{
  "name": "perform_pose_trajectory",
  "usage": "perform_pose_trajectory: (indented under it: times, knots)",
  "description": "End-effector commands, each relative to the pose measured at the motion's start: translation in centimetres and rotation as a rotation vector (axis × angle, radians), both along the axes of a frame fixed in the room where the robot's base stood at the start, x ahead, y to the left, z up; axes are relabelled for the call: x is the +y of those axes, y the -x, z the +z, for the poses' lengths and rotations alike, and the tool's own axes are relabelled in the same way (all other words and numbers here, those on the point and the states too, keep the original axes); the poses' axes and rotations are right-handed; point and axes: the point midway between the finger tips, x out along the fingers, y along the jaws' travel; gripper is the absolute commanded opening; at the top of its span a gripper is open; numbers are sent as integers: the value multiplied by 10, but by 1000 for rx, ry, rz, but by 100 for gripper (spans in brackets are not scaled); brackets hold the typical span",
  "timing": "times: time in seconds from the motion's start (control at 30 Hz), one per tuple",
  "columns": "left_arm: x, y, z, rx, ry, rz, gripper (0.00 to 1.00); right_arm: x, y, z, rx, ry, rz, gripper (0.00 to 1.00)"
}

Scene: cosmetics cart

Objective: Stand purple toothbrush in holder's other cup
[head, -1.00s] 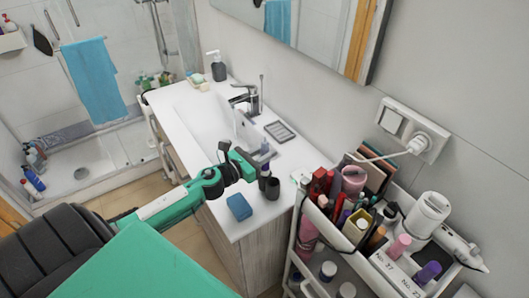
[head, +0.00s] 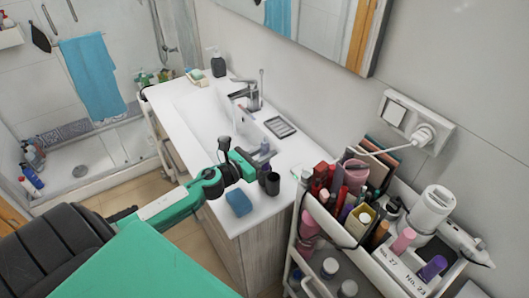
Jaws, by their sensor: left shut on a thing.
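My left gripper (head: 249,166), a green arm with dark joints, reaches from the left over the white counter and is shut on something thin. A small purple-grey piece (head: 265,147) shows just above the fingertips. It may be the purple toothbrush, but it is too small to be sure. The toothbrush holder, with dark cups (head: 272,184), stands on the counter just right of the fingertips. One cup is nearer the camera and the other is behind it, partly hidden by the gripper. I cannot tell whether anything touches the holder. My right gripper is out of view.
A blue sponge-like block (head: 239,203) lies on the counter (head: 262,215) in front of the holder. A crowded cosmetics cart (head: 340,235) stands at the right.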

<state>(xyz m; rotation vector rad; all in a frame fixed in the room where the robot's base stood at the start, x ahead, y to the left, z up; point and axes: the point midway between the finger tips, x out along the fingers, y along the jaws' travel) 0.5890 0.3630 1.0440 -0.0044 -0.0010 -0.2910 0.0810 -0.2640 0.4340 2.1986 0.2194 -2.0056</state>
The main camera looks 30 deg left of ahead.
Motion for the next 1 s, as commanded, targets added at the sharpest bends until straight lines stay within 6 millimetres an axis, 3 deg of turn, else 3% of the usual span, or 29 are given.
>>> perform_pose_trajectory:
  times: [1.0]
  knots:
    - [0, 0, -27, 0, 0, 0, 1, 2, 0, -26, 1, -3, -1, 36]
